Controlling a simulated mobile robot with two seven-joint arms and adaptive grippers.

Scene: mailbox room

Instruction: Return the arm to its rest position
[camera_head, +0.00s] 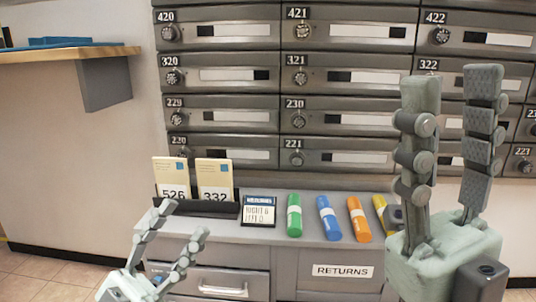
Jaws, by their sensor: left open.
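My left gripper (186,219) is at the lower left, in front of the counter's front edge and drawers. Its two fingers stand apart with nothing between them. My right gripper (452,76) is large and close on the right, with its fingers pointing up. Its fingers are spread wide apart and hold nothing. It covers part of the mailboxes and the right end of the counter. Most of both arms is out of view.
Grey mailboxes (220,76) fill the wall. On the counter (265,239) are cards numbered 526 (172,176) and 332 (214,177), a small sign (260,208), and green (294,216), blue (329,218), orange (359,219) and partly hidden yellow (380,206) items. A wooden shelf (65,54) juts in at left.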

